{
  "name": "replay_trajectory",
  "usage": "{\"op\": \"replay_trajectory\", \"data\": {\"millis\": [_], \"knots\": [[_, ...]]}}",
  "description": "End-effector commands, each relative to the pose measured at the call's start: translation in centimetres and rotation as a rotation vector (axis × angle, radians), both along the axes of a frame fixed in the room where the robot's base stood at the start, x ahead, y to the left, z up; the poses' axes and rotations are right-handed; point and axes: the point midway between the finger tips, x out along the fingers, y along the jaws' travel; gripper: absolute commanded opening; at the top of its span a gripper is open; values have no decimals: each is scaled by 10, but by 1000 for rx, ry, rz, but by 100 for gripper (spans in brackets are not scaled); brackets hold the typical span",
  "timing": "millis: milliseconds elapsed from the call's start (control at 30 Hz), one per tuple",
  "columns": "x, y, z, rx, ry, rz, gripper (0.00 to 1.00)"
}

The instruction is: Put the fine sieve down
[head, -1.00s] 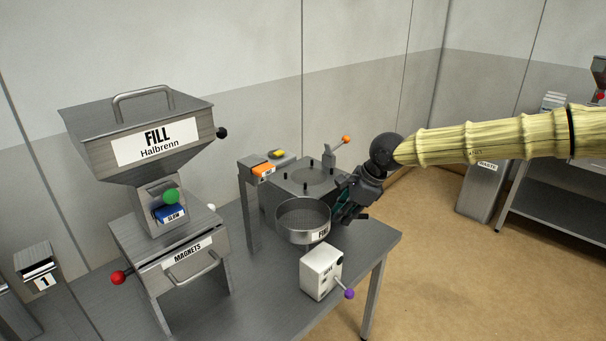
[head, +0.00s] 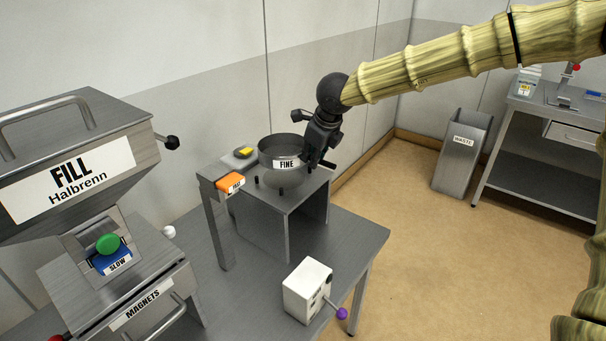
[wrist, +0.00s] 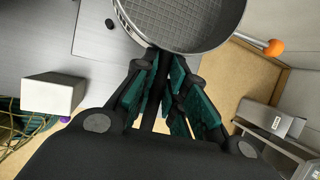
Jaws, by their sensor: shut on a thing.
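The fine sieve (head: 284,160) is a round grey metal ring labelled FINE. In the head view it is over the top of the grey metal stand (head: 283,206) on the table. My gripper (head: 314,163) is shut on its right side. In the wrist view the sieve's rim and mesh (wrist: 185,20) show at the top, at the tips of my gripper (wrist: 160,60). The sieve looks roughly level. I cannot tell whether it touches the stand or hangs just above it. The sieve hides much of the stand's top; dark pegs (head: 281,190) show in front of it.
A white box with a purple knob (head: 307,289) stands on the table in front. The FILL hopper (head: 70,165) and magnets housing (head: 140,300) are at left. A waste bin (head: 463,150) stands on the floor.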

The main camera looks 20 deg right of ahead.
Motion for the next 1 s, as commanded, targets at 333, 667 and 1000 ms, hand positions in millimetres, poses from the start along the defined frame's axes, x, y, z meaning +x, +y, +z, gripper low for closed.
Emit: {"op": "replay_trajectory", "data": {"millis": [333,667,1000], "knots": [[1,0,-33,0,-1,1,0],[-1,-2,-67,-1,1,0,0],[-1,-3,-71,0,1,-1,26]]}}
